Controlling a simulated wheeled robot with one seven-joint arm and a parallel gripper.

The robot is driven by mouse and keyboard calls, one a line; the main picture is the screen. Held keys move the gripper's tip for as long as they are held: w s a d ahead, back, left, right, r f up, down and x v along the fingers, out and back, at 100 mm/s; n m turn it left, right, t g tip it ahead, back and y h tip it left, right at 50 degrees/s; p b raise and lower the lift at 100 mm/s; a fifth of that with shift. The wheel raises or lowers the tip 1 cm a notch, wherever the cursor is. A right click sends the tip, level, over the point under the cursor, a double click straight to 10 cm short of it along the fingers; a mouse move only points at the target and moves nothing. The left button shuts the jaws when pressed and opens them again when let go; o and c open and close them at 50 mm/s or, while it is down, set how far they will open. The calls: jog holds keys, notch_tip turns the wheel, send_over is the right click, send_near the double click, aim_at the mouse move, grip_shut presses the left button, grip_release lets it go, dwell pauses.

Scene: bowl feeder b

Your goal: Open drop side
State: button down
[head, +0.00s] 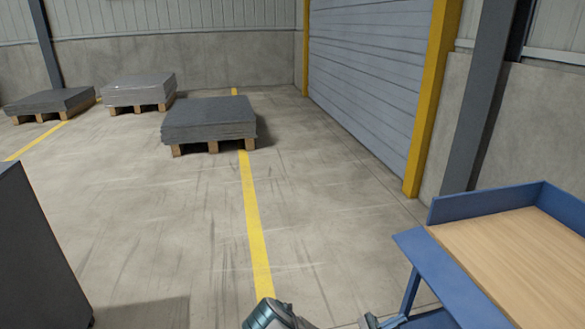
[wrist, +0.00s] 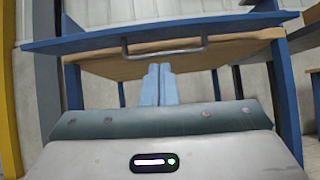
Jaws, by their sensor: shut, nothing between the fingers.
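The drop side is a blue panel (head: 437,272) along the left edge of a blue cart with a wooden deck (head: 525,250). In the head view it leans outward from the deck, folded down to about deck level. In the wrist view the drop side (wrist: 75,43) spans the top of the picture, with a grey bar handle (wrist: 165,50) on it. My gripper (wrist: 158,70) is shut and empty, its fingertips pointing at the cart just below the handle. I cannot tell whether they touch anything. In the head view my gripper (head: 370,321) is at the bottom edge, partly cut off.
The cart's back wall (head: 485,202) stands upright. A blue leg (head: 411,292) is under the drop side, and another leg (wrist: 284,95) shows on the right in the wrist view. A dark cabinet (head: 35,260) stands at left. The floor between is clear; loaded pallets (head: 210,122) lie farther back.

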jog(key=s+a+r+m+y+p, duration=0.5)
jog(key=r+y, duration=0.3)
jog(key=r, duration=0.6)
jog(key=s+a+r+m+t+y+p, duration=0.1)
jog(key=s+a+r+m+y+p, duration=0.4)
jog(key=r+y, duration=0.4)
jog(key=s+a+r+m+y+p, duration=0.6)
jog(key=s+a+r+m+y, duration=0.1)
jog(key=r, duration=1.4)
jog(key=shift+s+r+t+y, duration=0.25)
jog(key=shift+s+t+y, duration=0.15)
jog(key=shift+s+y, duration=0.35)
jog(key=c, duration=2)
grip_release()
jog(key=shift+s+a+r+m, duration=0.15)
jog(key=shift+r+m, duration=0.05)
jog(key=shift+m, duration=0.1)
jog(key=o, duration=0.4)
jog(key=shift+c, duration=0.2)
